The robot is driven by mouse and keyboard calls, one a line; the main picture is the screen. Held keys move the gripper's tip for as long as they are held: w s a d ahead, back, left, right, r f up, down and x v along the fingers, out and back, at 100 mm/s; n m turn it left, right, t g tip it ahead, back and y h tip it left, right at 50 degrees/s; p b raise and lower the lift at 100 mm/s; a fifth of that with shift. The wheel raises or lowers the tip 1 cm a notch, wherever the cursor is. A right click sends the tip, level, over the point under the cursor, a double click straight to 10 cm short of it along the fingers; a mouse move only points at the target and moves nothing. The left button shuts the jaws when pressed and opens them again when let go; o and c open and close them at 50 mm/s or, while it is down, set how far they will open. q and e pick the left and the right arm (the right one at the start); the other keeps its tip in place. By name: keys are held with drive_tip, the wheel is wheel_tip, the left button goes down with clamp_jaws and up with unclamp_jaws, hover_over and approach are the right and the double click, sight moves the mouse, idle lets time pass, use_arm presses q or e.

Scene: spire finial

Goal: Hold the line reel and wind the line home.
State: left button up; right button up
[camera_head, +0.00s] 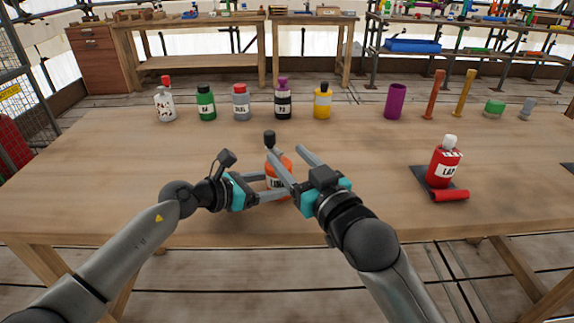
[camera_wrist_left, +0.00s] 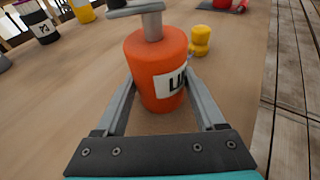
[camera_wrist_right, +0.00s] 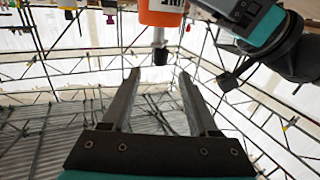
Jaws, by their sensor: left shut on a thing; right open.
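The orange line reel (camera_head: 286,165) stands on the table with a white label. The crank's black knob (camera_head: 269,138) shows left of the reel's top. My left gripper (camera_head: 278,185) is shut on the reel's body, one finger on each side in the left wrist view (camera_wrist_left: 160,88). My right gripper (camera_head: 285,152) is open and empty, close above the reel. In the right wrist view, the knob (camera_wrist_right: 160,56) is beyond the open fingertips, apart from them. I see no wound line.
A red bottle (camera_head: 443,165) stands on a dark mat at right, with a red roll (camera_head: 450,195) in front. A small yellow piece (camera_wrist_left: 200,40) is near the reel. Several bottles and a purple cylinder (camera_head: 395,101) line the back edge. The left tabletop is clear.

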drive_tip(key=shift+w+a, duration=0.1)
drive_tip(key=shift+a, duration=0.05)
drive_tip(key=shift+c, duration=1.3)
drive_tip(key=w+a+g, duration=0.1)
drive_tip(key=w+a, duration=0.1)
drive_tip(key=a, duration=0.1)
drive_tip(key=w+a+g+y, duration=0.1)
drive_tip(key=shift+a+g, duration=0.3)
drive_tip(key=c, duration=0.6)
drive_tip(key=a+g, duration=0.1)
drive_tip(key=w+a+g, duration=0.1)
drive_tip(key=a, duration=0.1)
drive_tip(key=w+a+n+g, duration=0.1)
drive_tip(key=shift+a+g, duration=0.2)
drive_tip(key=shift+g, duration=0.1)
clamp_jaws()
drive_tip(key=d+r+g+h, duration=0.4)
drive_tip(key=r+g+h, duration=0.25)
drive_tip(key=r, duration=0.35)
wheel_tip(320, 180, down, 6)
drive_tip(key=shift+s+f, duration=0.15)
drive_tip(key=shift+s, duration=0.3)
drive_tip(key=shift+d+f+t, duration=0.1)
drive_tip(key=shift+f+t, duration=0.15)
drive_tip(key=shift+f, duration=1.25)
